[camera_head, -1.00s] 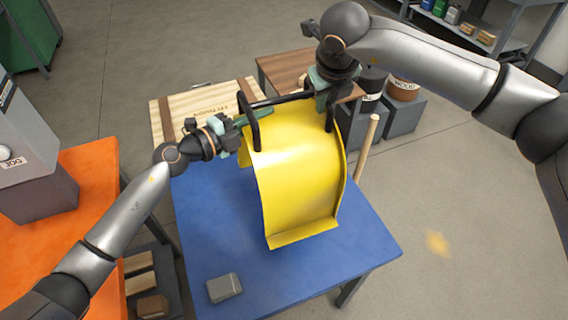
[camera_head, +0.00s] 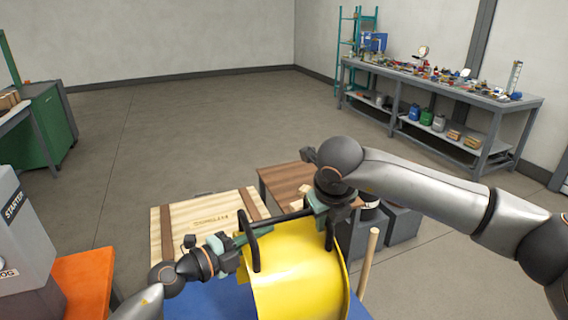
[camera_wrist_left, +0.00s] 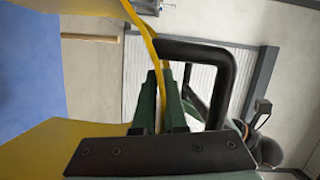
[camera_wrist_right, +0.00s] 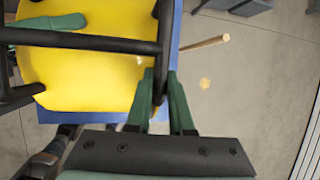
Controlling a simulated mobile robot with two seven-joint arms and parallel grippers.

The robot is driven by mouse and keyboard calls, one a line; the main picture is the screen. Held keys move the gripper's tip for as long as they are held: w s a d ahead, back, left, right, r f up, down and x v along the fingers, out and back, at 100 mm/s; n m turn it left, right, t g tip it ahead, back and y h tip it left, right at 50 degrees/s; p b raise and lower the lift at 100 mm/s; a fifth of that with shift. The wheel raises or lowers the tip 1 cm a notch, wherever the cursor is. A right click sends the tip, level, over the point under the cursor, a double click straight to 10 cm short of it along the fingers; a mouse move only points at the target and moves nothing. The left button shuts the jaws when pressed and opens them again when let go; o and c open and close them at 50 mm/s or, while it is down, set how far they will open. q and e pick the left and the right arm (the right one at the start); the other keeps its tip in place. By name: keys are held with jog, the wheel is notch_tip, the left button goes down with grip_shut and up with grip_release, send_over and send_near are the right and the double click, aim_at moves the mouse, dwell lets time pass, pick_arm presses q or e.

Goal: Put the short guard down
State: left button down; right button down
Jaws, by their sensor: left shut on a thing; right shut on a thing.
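The short guard (camera_head: 292,283) is a curved yellow sheet with black bar handles (camera_head: 252,243), over the blue table (camera_head: 205,300) in the head view. Its lower part is cut off, so I cannot tell whether it touches the table.
A wooden crate (camera_head: 177,232) and a brown-topped table (camera_head: 283,182) stand behind the blue table. A wooden pole (camera_head: 368,262) rises at the guard's right. An orange table (camera_head: 85,285) is at left. Open floor lies behind, with a cluttered workbench (camera_head: 440,85) at far right.

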aim_at(281, 271)
pick_arm(q)
jog(key=shift+s+r, duration=0.1)
pick_arm(e)
jog(key=shift+s+r, duration=0.1)
